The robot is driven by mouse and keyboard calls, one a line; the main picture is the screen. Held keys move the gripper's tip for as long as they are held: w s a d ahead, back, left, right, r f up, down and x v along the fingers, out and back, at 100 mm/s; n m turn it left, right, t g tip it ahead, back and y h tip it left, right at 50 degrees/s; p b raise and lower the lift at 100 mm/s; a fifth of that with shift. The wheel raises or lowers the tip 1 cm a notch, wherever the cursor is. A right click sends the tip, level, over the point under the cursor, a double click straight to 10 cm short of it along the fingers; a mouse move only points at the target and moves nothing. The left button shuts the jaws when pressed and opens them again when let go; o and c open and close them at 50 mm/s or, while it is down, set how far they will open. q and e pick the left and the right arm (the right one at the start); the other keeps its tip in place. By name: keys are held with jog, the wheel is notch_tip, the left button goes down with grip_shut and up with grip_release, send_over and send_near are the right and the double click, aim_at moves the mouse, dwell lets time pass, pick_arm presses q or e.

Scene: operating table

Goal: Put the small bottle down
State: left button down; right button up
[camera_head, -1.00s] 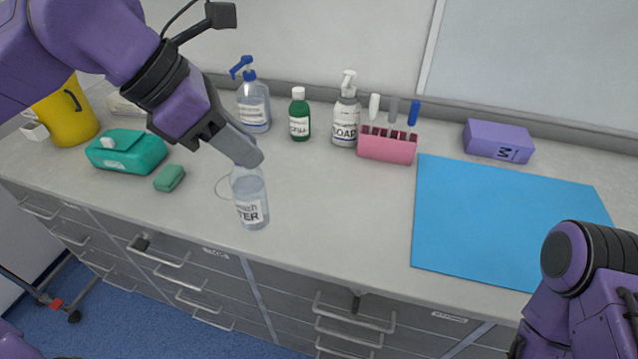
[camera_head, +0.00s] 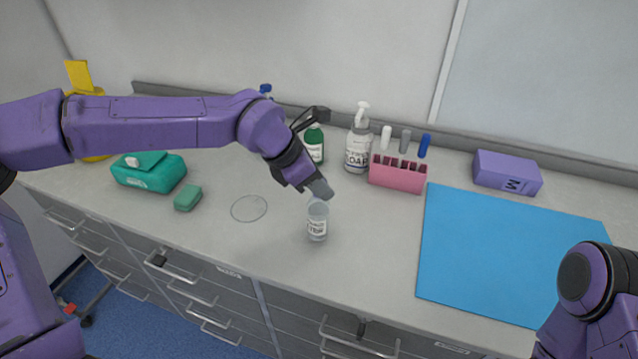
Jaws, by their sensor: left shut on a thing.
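The small bottle (camera_head: 317,221) is clear with a white label, partly legible, and looks close to upright. My left gripper (camera_head: 320,190) is shut on its top and hides the neck. The bottle is over the grey counter, to the right of a thin circle outline (camera_head: 249,208) drawn on the counter. I cannot tell whether its base touches the surface. My right arm shows at the lower right edge, but its gripper is out of view.
Behind stand a green bottle (camera_head: 314,145), a soap bottle (camera_head: 358,148) and a pink rack (camera_head: 397,175). A teal pack (camera_head: 150,175) and green soap bar (camera_head: 187,198) lie left. A blue mat (camera_head: 500,255) and purple box (camera_head: 506,172) are right. Counter (camera_head: 370,235) is clear between bottle and mat.

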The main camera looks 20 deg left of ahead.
pick_arm(q)
jog(key=shift+w+f, duration=0.15)
jog(key=shift+f, duration=0.45)
jog(key=c, duration=1.3)
grip_release()
jog(key=o, duration=0.4)
jog(key=b+v, duration=0.1)
jog(key=v, duration=1.1)
